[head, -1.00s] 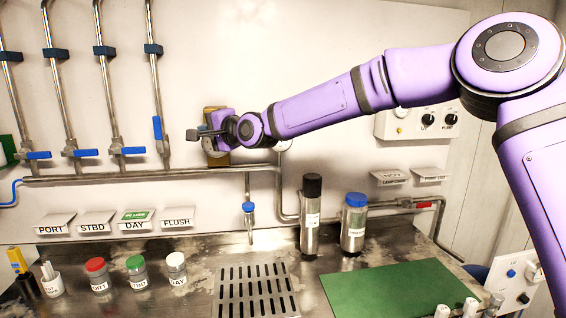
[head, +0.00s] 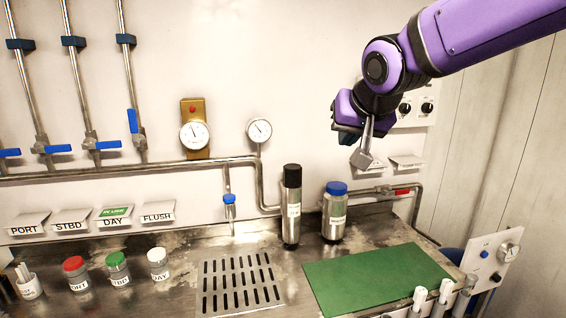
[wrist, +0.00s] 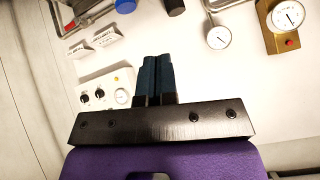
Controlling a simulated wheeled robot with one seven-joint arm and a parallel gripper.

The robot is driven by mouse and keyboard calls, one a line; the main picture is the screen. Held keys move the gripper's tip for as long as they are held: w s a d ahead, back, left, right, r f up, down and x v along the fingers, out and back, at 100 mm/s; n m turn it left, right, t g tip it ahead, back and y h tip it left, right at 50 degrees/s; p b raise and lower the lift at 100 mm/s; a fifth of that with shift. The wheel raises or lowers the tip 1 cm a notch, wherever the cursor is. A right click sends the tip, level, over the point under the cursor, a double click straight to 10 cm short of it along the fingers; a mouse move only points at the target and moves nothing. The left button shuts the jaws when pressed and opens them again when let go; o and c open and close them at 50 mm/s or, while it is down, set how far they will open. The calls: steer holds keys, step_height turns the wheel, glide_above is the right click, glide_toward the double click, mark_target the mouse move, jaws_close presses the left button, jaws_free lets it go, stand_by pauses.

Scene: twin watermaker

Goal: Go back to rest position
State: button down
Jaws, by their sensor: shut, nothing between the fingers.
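My gripper (head: 366,160) hangs at the end of my purple arm at the upper right of the head view. It is in front of the wall panel with knobs, clear of the bench. In the wrist view its two dark fingers (wrist: 155,76) lie side by side, closed together and holding nothing. The arm hides part of the knob panel.
A black-capped cylinder (head: 291,207) and a blue-capped bottle (head: 335,212) stand on the bench near a green mat (head: 378,280). Red-, green- and white-lidded jars (head: 158,265) stand left of the drain grate (head: 239,283). Pipes with blue-handled valves (head: 133,121) line the wall, beside two gauges (head: 195,136).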

steer(key=s+d+f+g+h, duration=0.1)
steer(key=s+d+f, duration=0.1)
steer(key=s+d, duration=0.7)
steer(key=s+d+f+g+h, duration=0.1)
steer(key=s+d+f+g, duration=0.1)
steer(key=s+d, duration=0.7)
steer(key=s+f, duration=0.1)
steer(key=s, duration=0.4)
steer(key=shift+s+f, duration=0.2)
steer(key=shift+s, duration=0.1)
